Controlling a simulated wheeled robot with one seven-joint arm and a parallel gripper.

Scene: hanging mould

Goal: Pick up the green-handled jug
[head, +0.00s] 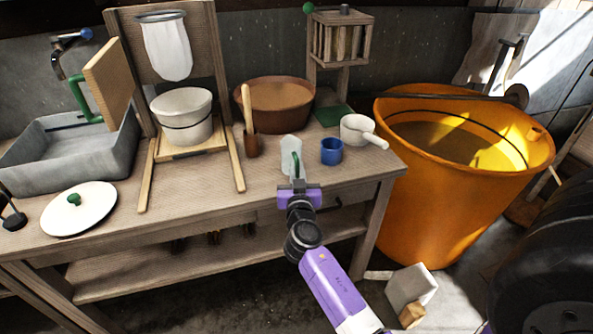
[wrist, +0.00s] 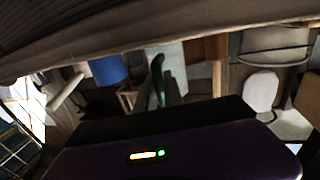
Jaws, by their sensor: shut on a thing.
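The jug (head: 291,148) is pale and has a green handle that faces me. It stands upright at the front edge of the wooden bench, between a brown pot and a blue cup. My gripper (head: 297,180) is at the jug's near side, shut on the green handle, and partly hides it. In the wrist view, which looks upside down, the green handle (wrist: 157,80) rises between my dark fingers (wrist: 165,98), with the pale jug body (wrist: 173,58) behind it. I cannot tell whether the jug's base touches the bench.
A blue cup (head: 331,151) and a white saucepan (head: 357,130) stand close on the right. A brown pot (head: 252,145) with a wooden tool is on the left, a brown bowl (head: 275,103) behind. A large orange bucket (head: 430,210) stands beside the bench.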

